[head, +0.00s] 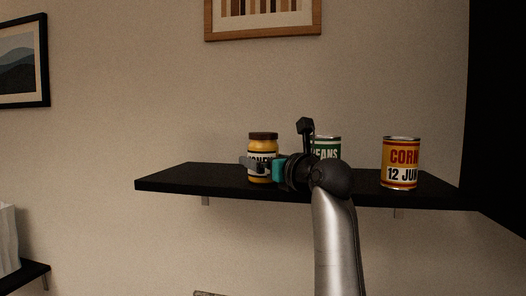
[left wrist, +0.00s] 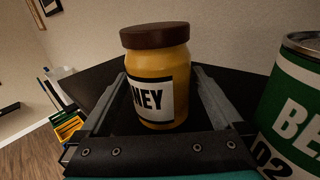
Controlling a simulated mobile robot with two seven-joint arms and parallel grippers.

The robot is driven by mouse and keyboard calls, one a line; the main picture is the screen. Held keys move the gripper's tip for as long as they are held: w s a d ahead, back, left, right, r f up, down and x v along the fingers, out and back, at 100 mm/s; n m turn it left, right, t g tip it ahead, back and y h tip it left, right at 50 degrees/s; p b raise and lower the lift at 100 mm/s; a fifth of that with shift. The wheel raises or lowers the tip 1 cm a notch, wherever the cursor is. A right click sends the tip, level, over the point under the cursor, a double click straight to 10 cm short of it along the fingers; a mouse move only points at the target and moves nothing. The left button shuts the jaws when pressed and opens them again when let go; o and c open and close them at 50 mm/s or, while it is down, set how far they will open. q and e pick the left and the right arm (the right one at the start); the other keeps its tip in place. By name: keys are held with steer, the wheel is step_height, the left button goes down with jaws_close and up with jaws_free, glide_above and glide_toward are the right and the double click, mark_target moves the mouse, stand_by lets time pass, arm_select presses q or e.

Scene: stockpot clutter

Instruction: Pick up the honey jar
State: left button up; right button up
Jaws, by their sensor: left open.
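The honey jar (head: 263,142), yellow with a brown lid and a white label, stands upright on the black shelf (head: 170,180). In the left wrist view the honey jar (left wrist: 156,65) stands between the two fingers of my left gripper (left wrist: 160,105). The fingers are open, one on each side, with a small gap visible beside the jar. In the head view my left gripper (head: 259,163) reaches the jar from the right and covers part of its label. My right gripper is in neither view.
A green beans can (head: 328,146) stands just right of the jar, partly behind my arm; it is close beside the gripper in the left wrist view (left wrist: 293,110). A corn can (head: 400,163) stands farther right. The shelf's left end is clear.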

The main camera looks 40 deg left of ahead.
arm_select(q)
steer(key=shift+w+a, duration=0.2)
steer(key=shift+a, duration=0.3)
steer(key=shift+d, duration=0.1)
jaws_close()
steer(key=shift+r, duration=0.1)
stand_by(0.3)
